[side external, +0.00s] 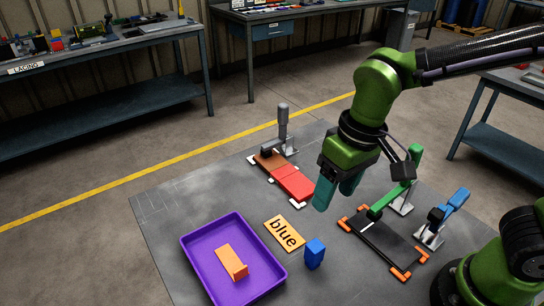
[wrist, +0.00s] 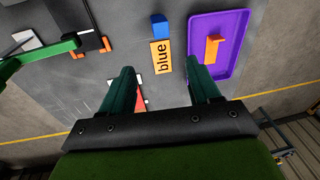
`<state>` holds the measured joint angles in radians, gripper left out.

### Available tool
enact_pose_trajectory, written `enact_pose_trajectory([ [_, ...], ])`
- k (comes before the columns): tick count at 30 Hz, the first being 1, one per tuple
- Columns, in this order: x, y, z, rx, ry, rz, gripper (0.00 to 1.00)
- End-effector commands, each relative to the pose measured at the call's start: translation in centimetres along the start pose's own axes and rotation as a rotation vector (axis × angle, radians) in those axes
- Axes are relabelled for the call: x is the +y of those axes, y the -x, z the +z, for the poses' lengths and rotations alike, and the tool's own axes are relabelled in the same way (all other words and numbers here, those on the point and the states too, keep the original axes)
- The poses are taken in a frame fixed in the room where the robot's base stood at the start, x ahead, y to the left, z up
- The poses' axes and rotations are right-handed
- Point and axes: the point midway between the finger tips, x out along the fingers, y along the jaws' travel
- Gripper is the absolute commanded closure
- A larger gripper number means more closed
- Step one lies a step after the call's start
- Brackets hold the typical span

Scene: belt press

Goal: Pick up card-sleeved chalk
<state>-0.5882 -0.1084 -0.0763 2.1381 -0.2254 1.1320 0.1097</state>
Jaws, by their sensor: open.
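No piece in view is plainly recognisable as card-sleeved chalk. A small upright blue block (side external: 315,253) stands on the grey table beside an orange plate lettered "blue" (side external: 284,234); both show in the wrist view, the block (wrist: 159,25) beyond the plate (wrist: 161,57). An orange piece with a raised end (side external: 232,262) lies in the purple tray (side external: 188,258); it also shows in the wrist view (wrist: 213,47). My gripper (side external: 335,192) is open and empty, above the table behind the blue block. In the wrist view the plate appears beyond the gap between the fingers (wrist: 160,82).
A black plate with orange corners (side external: 383,242) lies at right, with a green-levered clamp (side external: 398,192) and a blue-handled clamp (side external: 444,217) beside it. The table's left back corner is bare.

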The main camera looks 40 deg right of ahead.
Motion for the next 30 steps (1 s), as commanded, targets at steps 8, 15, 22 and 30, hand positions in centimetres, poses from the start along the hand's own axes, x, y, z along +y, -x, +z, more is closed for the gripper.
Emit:
enact_pose_trajectory([
  [8,-2.2,-1.1,-1.4,-0.087,-0.033,0.133,0.38],
  [15,-1.5,-4.8,-0.6,-0.101,-0.052,0.142,0.38],
  [22,-0.8,-9.7,-0.1,-0.100,-0.052,0.141,0.38],
  [30,-0.5,-12.4,0.1,-0.096,-0.053,0.137,0.38],
])
